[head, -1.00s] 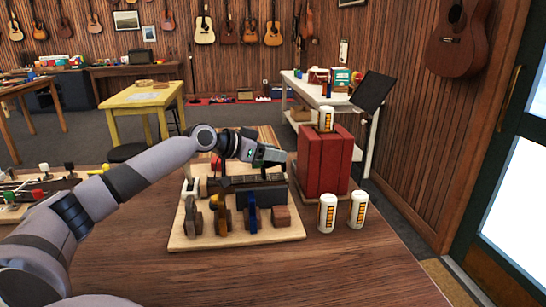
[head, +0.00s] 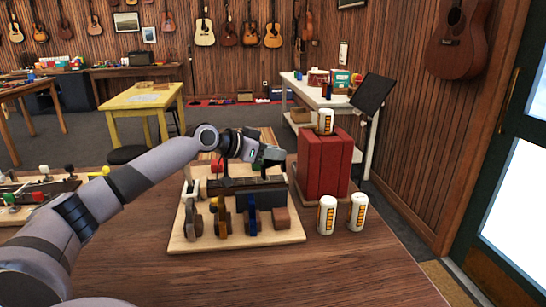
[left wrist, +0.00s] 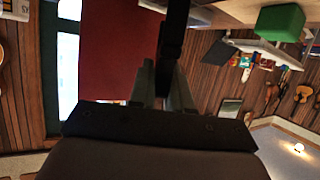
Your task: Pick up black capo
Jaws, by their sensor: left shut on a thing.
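My left gripper (head: 272,156) is above the back right of the wooden capo board (head: 290,236), over its dark bar (head: 235,184). In the left wrist view its fingers are shut on a dark, narrow thing, which looks like the black capo (left wrist: 173,38). In the head view a dark part of the black capo (head: 264,169) shows just under the fingertips, partly hidden by them. I cannot tell whether it touches the bar. My right gripper is in neither view.
A white capo (head: 190,198), a gold capo (head: 222,214), a blue capo (head: 251,214) and a red capo (head: 217,165) are on the board. A red box (head: 325,170) with a can (head: 326,122) on top stands close right. Two cans (head: 327,215) stand in front of it.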

